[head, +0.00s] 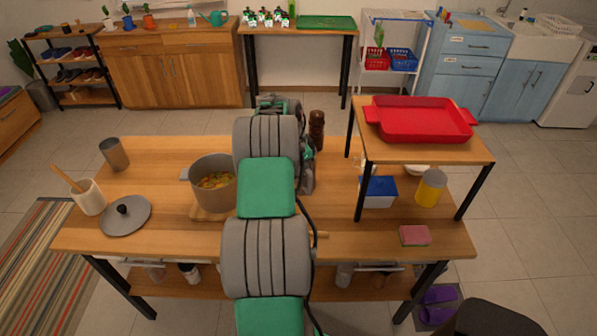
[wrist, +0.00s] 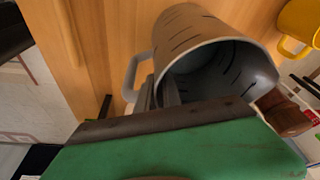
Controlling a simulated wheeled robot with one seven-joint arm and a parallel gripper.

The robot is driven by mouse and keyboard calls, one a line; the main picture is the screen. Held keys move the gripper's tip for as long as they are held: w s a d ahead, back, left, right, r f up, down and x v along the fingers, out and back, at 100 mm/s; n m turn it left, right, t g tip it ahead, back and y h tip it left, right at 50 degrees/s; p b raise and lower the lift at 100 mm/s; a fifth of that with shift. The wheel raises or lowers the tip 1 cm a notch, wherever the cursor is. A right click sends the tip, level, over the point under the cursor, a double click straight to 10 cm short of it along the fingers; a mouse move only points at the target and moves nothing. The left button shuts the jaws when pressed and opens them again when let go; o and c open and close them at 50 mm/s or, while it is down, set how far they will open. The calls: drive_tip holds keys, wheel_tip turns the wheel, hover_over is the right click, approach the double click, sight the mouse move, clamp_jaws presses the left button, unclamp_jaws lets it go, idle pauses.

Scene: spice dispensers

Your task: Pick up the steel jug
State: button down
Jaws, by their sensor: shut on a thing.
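The steel jug (wrist: 205,45) is a grey cylinder with dark marks and a side handle (wrist: 135,75). In the wrist view its open mouth faces the camera. My gripper (wrist: 158,94) is shut on the jug's wall at the rim, near the handle, with one finger showing inside the mouth. I cannot tell whether the jug's base touches the wood behind it. In the head view my arm hides the jug and the fingers.
On the wooden table (head: 150,235) are a pot of food (head: 213,182), a lid (head: 125,216), a utensil crock (head: 89,197) and a metal tumbler (head: 115,153). A brown mill (head: 317,130) stands close right of my arm. A raised shelf with a red tray (head: 420,120) stands at right.

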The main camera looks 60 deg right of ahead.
drive_tip(key=shift+d+r, duration=0.15)
drive_tip(key=shift+r, duration=0.05)
drive_tip(key=shift+r, duration=0.15)
